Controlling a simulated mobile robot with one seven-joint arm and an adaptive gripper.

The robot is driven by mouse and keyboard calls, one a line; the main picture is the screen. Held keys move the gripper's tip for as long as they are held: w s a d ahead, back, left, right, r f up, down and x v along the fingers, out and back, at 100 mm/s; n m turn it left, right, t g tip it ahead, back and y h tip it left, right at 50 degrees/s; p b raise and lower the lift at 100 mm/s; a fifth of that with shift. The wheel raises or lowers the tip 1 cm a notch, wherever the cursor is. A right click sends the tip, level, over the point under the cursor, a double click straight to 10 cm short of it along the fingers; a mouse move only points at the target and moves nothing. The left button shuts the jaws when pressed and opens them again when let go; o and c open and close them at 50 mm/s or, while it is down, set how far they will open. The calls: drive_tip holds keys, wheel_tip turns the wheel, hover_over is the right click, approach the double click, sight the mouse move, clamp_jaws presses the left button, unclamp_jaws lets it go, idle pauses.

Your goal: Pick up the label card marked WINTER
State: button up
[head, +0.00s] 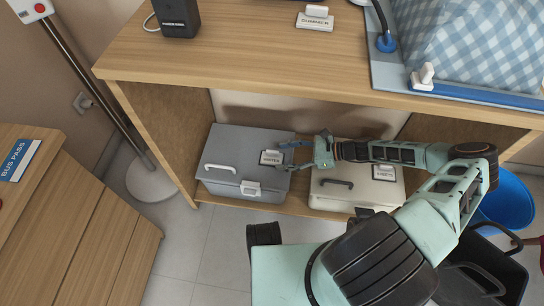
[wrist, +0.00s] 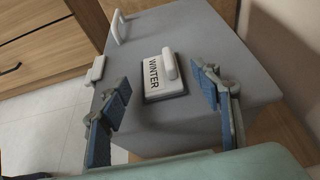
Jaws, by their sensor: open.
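The WINTER label card (head: 271,157) lies on the lid of a grey box (head: 231,143) on the low shelf in the head view. In the wrist view the card (wrist: 164,79) is a white plate with a dark edge and a raised white grip (wrist: 169,66). It lies flat on the grey lid (wrist: 205,34). My gripper (head: 292,155) reaches in from the right, close beside the card. In the wrist view my gripper (wrist: 164,86) is open, with one blue finger on each side of the card and a gap to both. It holds nothing.
A cream box (head: 350,207) with a SHEETS card (head: 384,173) stands to the right on the same shelf (head: 300,207). A wooden cabinet (head: 90,235) stands at left, a blue bucket (head: 511,203) at right.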

sight(267, 157)
drive_tip(key=x, duration=0.3)
drive_tip(key=shift+a, duration=0.1)
drive_tip(key=shift+r, duration=0.1)
drive_tip(key=c, duration=0.9)
drive_tip(key=shift+r, duration=0.1)
drive_tip(key=shift+c, duration=0.2)
